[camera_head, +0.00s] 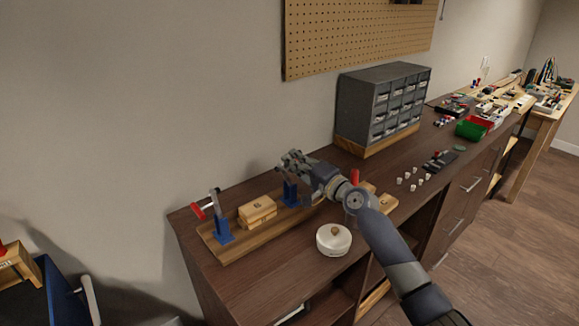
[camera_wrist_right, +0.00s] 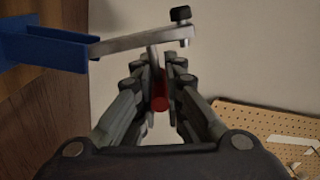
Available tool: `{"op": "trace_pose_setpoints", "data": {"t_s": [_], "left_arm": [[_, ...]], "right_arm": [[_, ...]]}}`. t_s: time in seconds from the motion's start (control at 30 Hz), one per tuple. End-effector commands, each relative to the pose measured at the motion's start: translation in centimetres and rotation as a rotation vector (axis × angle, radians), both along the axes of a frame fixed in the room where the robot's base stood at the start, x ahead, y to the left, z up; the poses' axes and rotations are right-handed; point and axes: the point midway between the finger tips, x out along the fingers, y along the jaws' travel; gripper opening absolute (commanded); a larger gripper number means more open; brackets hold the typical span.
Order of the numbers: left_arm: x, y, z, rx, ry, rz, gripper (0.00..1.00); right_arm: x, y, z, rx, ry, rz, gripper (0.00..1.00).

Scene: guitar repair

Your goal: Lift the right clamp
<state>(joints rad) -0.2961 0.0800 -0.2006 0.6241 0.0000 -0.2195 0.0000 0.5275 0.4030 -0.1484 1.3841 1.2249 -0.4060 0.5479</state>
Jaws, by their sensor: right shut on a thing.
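The right clamp has a blue base (camera_head: 290,194) standing on a long wooden board (camera_head: 235,248). My right gripper (camera_head: 292,161) is at the top of this clamp in the head view and hides much of it. In the right wrist view, the clamp's blue bracket (camera_wrist_right: 58,46) is at upper left, and its metal arm (camera_wrist_right: 140,41) reaches across to a black-tipped bolt. My right gripper (camera_wrist_right: 160,82) is shut on the clamp's red handle (camera_wrist_right: 160,92). The left clamp (camera_head: 222,228), blue with a red handle, stands at the board's left end. My left gripper is out of view.
A wooden block (camera_head: 257,211) sits between the clamps. A round white container (camera_head: 334,239) with a knob stands in front of the board. Small white cups (camera_head: 407,176) and a grey drawer cabinet (camera_head: 383,103) are farther right. A pegboard (camera_head: 355,35) hangs on the wall.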

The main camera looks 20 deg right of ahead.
Motion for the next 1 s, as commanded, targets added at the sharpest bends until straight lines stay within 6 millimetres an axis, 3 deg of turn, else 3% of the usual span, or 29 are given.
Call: {"op": "trace_pose_setpoints", "data": {"t_s": [0.5,1.0], "left_arm": [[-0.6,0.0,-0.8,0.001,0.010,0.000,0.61],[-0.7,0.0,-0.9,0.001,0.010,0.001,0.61]], "right_arm": [[0.8,-1.7,-1.2,0.350,0.131,0.011,0.00],[0.9,-2.1,-1.3,0.431,0.159,0.012,0.00]]}}
